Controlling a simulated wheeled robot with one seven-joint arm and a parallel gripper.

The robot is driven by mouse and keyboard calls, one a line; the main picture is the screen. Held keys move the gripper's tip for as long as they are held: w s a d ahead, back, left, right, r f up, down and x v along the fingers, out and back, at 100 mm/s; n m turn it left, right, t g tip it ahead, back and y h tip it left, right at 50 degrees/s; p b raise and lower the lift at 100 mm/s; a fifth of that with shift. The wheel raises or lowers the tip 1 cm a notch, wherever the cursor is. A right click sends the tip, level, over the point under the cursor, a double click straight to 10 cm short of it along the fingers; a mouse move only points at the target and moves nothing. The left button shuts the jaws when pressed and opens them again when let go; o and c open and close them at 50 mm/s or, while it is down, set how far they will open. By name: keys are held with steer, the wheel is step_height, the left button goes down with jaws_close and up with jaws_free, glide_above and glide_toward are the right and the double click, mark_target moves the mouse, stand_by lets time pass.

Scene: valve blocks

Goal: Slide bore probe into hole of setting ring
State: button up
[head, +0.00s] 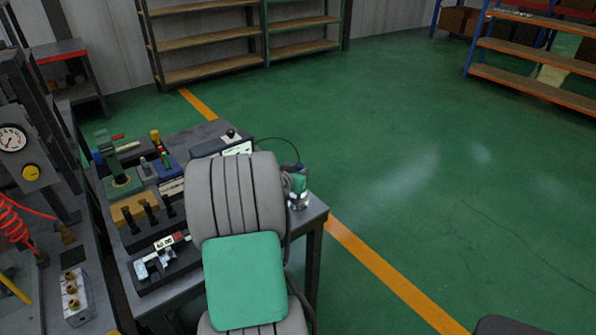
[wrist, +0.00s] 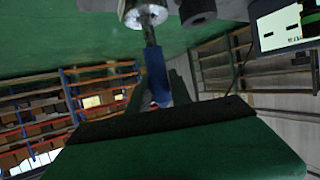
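The bore probe (wrist: 155,72) has a blue handle and a thin metal shaft. My gripper (wrist: 160,90) is shut on its blue handle, with dark fingers on both sides. The shaft points at a bright metal setting ring (wrist: 133,17) and its tip overlaps the ring's face; I cannot tell how far it is in the hole. In the head view the ring (head: 298,203) stands at the table's right corner, with my gripper (head: 298,184) just above it. The probe's blue top (head: 299,166) shows there, and my arm hides part of this area.
A dark cylinder (wrist: 197,10) stands close beside the ring. A display box (head: 236,148) has a thin cable running to the probe. Fixtures and valve blocks (head: 137,207) crowd the table's left part. The green floor to the right is open.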

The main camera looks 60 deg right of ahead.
steer(key=o, duration=0.4)
steer(key=shift+w+a+r, duration=0.1)
